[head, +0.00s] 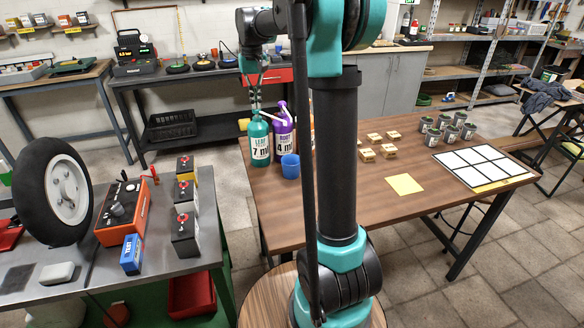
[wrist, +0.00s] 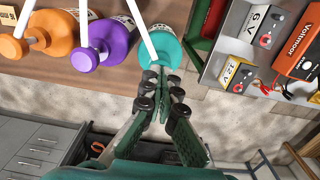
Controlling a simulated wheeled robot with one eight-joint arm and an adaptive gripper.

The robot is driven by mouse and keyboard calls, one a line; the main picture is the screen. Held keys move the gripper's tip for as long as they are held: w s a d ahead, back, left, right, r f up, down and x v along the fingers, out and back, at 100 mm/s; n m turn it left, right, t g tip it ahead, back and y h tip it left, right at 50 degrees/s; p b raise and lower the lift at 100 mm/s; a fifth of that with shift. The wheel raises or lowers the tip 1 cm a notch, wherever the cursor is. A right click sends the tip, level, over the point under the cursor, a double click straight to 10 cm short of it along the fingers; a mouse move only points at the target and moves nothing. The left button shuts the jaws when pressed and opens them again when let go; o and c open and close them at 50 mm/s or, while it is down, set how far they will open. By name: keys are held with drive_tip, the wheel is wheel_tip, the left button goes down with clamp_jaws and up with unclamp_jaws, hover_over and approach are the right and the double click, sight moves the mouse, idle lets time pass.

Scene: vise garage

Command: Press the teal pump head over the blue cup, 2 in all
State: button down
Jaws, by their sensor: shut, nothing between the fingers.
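The teal pump bottle (head: 258,150) stands upright at the left end of the brown table, its label reading 7 ml. The blue cup (head: 290,166) stands beside it to the right; I cannot make it out in the wrist view. My gripper (head: 257,108) points down at the top of the teal bottle. In the wrist view my gripper (wrist: 160,74) is shut and empty, its fingertips over the teal bottle (wrist: 178,50). The fingers hide much of the pump head, so I cannot tell whether they touch it. Its white spout (wrist: 146,28) shows.
A purple pump bottle (head: 283,128) stands close behind the teal one; an orange bottle (wrist: 55,32) is beyond it. A yellow sheet (head: 404,184), small wooden blocks, several cans and a white grid board (head: 478,168) lie further right. A workbench with batteries (head: 186,228) stands left.

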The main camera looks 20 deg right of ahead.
drive_tip(key=shift+r, duration=1.45)
wheel_tip(320, 180, up, 6)
idle(0.3)
